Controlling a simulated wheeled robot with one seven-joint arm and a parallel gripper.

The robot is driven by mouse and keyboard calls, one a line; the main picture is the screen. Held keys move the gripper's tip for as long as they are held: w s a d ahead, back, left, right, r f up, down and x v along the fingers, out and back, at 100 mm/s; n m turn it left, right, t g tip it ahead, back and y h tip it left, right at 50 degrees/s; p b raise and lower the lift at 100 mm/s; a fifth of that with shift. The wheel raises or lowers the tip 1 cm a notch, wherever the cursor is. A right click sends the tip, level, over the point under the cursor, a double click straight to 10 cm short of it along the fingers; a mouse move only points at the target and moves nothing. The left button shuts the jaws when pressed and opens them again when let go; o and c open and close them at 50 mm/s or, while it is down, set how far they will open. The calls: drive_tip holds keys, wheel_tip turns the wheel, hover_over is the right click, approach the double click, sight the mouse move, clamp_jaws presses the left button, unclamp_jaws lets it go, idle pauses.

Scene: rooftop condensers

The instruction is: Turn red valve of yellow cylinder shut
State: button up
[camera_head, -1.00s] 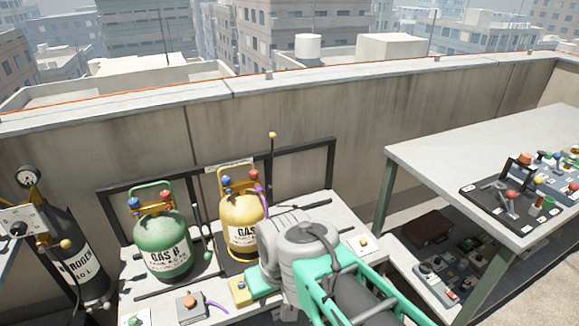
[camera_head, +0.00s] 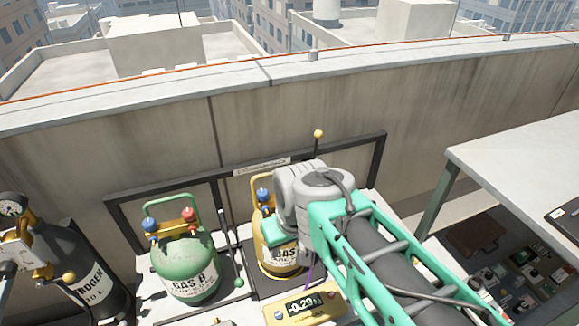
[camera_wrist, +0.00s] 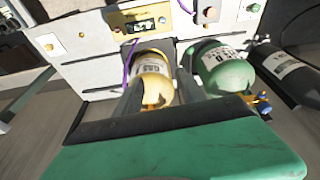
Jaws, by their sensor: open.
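The yellow cylinder (camera_head: 274,258) stands upright on the bench, partly covered by my arm. Its blue valve (camera_head: 263,194) shows at the top left; its red valve is hidden behind my wrist in the head view. My gripper is over the cylinder's top, its fingertips hidden in the head view. In the wrist view the yellow cylinder (camera_wrist: 152,67) appears upside down between the two dark fingers of my open gripper (camera_wrist: 156,88). An orange-yellow part of its top (camera_wrist: 152,100) shows between them. I cannot make out the red valve there or tell whether anything touches it.
A green cylinder (camera_head: 187,264) with its own blue and red valves stands close on the left. A black nitrogen cylinder (camera_head: 88,275) is further left. A yellow display box (camera_head: 304,306) sits in front. A dark rail and the concrete wall (camera_head: 160,130) are behind.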

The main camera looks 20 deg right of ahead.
drive_tip(key=shift+o, duration=0.4)
drive_tip(key=w+d+r+n+p, duration=0.2)
drive_tip(key=w+r+n, duration=0.1)
drive_tip(key=w, duration=0.5)
drive_tip(key=shift+r+n+g, duration=0.3)
drive_tip(key=shift+r+g, duration=0.1)
drive_tip(key=shift+r, duration=0.4)
drive_tip(key=w+d+f+n+p, duration=0.1)
drive_tip(key=w+d+n, duration=0.2)
drive_tip(key=w, duration=0.2)
drive_tip(key=w+d+f+n+g+p, duration=0.1)
drive_tip(key=w+d+n+p, duration=0.1)
drive_tip(key=w, duration=0.3)
drive_tip(key=w+d+f+n+g+p, duration=0.1)
drive_tip(key=w+d+n+p, duration=0.1)
drive_tip(key=w+d+n, duration=0.3)
drive_tip(key=shift+w+d+f, duration=0.1)
drive_tip(key=shift+w+f, duration=0.05)
drive_tip(key=shift+w, duration=0.45)
wheel_tip(320, 180, down, 7)
drive_tip(key=shift+w+d+f+p, duration=0.1)
drive_tip(key=shift+w+f+p, duration=0.1)
drive_tip(key=shift+p, duration=0.6)
drive_tip(key=shift+f, duration=0.4)
clamp_jaws()
